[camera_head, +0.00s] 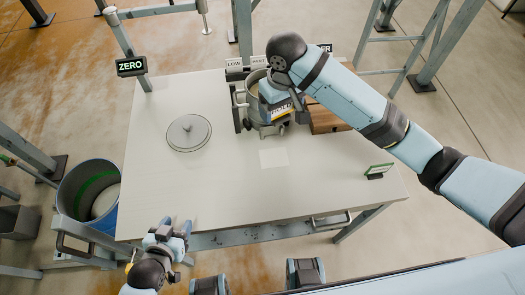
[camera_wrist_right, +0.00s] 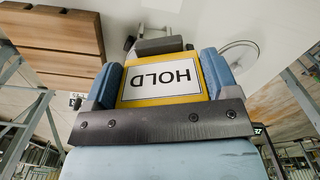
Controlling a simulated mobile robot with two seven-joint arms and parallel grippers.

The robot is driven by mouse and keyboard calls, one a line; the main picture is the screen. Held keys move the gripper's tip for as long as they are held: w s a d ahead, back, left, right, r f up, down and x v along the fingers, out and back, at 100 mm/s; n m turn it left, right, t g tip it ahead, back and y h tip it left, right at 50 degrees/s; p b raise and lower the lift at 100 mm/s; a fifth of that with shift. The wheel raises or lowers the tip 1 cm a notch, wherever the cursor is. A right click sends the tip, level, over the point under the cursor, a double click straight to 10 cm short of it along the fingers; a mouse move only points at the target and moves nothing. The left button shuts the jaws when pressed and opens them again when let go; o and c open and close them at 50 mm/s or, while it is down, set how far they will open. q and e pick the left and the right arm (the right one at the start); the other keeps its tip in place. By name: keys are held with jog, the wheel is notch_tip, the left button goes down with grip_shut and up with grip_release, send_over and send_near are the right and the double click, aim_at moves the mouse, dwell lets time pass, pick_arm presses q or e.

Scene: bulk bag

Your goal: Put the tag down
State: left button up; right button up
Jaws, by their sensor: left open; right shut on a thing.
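The tag is a yellow plate with a white HOLD label. In the right wrist view the tag (camera_wrist_right: 162,82) sits between the two blue fingers of my right gripper (camera_wrist_right: 160,68), which is shut on it. In the head view the gripper (camera_head: 277,103) and a sliver of the yellow tag (camera_head: 281,114) are at the front of a metal pot (camera_head: 240,97), above the table; the arm hides part of both. I cannot tell whether the tag touches anything below. My left gripper (camera_head: 176,229) is open and empty at the table's front left edge.
A pale square (camera_head: 273,158) lies flat on the table (camera_head: 225,195). A round lid (camera_head: 189,133) lies to the left. A blue bin (camera_head: 75,218) stands on the floor.

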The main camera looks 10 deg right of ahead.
jog(key=shift+a, duration=0.25)
pick_arm(q)
jog(key=shift+a+f, duration=0.1)
pick_arm(e)
jog(key=shift+w+a+f, duration=0.1)
jog(key=shift+f, duration=0.1)
pick_arm(q)
jog(key=shift+f, duration=0.15)
pick_arm(e)
notch_tip(320, 180, down, 20)
jog(key=shift+r, duration=0.25)
jog(key=o, duration=0.8)
jog(key=shift+f, duration=0.1)
notch_tip(320, 180, up, 12)
